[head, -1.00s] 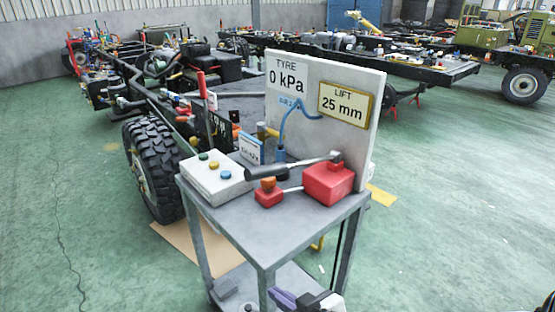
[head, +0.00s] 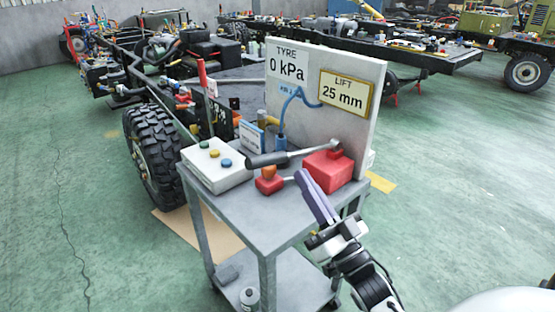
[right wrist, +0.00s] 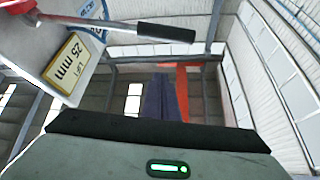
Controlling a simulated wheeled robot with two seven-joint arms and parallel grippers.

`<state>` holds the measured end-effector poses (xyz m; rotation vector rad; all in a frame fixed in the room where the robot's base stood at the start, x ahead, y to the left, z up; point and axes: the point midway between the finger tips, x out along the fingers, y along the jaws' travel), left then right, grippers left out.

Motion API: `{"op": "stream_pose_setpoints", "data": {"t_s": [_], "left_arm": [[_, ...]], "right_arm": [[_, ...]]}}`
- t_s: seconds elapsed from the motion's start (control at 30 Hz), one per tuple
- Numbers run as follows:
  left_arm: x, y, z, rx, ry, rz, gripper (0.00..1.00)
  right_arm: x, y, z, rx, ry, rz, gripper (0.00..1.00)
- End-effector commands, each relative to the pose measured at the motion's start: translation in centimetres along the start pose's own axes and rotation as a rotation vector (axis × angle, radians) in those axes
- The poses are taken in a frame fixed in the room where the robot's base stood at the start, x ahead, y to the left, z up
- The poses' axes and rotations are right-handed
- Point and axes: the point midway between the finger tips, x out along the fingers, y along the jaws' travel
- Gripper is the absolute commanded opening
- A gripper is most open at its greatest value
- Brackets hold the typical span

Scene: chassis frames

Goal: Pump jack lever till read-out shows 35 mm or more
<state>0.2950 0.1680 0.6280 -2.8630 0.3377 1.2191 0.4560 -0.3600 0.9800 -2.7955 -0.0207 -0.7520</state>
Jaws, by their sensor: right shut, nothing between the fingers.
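The red jack (head: 326,176) sits on the right of the cart top. Its lever (head: 267,160) runs left from the jack's top, nearly level, with a dark handle at the left end. The lever's black handle (right wrist: 165,32) crosses the top of the right wrist view. The lift read-out (head: 343,96) shows 25 mm. My right gripper (head: 303,177) has its purple fingers shut and empty, in front of the jack in the head view and pointing up. It looks apart from the lever handle. My left gripper is not in view.
A red block with an orange knob (head: 268,180) is just left of the jack. A white box with coloured buttons (head: 215,168) is on the cart's left. An upright board (head: 365,135) stands behind the jack. The cart top's front (head: 262,222) is clear.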

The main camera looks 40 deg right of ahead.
Motion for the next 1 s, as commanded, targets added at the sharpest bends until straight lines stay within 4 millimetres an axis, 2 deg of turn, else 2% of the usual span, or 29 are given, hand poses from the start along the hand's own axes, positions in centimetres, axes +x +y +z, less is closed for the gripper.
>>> {"op": "stream_pose_setpoints", "data": {"t_s": [0.17, 0.27, 0.37, 0.73, 0.8, 1.0], "left_arm": [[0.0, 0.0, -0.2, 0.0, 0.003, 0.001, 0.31], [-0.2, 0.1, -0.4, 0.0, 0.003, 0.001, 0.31], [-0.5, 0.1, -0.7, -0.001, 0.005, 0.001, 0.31], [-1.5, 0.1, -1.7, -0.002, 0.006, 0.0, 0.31], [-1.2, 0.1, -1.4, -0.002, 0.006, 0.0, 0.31], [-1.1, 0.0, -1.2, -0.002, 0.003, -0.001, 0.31]], "right_arm": [[0.3, 0.0, -0.1, 0.0, 0.0, 0.0, 0.0], [1.2, -0.1, -0.1, -0.001, 0.002, -0.002, 0.0], [2.8, -0.1, -0.3, -0.001, 0.003, -0.002, 0.0], [10.6, -0.1, -0.3, -0.001, 0.002, -0.001, 0.0], [9.6, 0.1, 1.6, 0.002, -0.005, 0.004, 0.0], [8.8, 0.0, 3.5, 0.0, -0.002, 0.002, 0.0]]}}
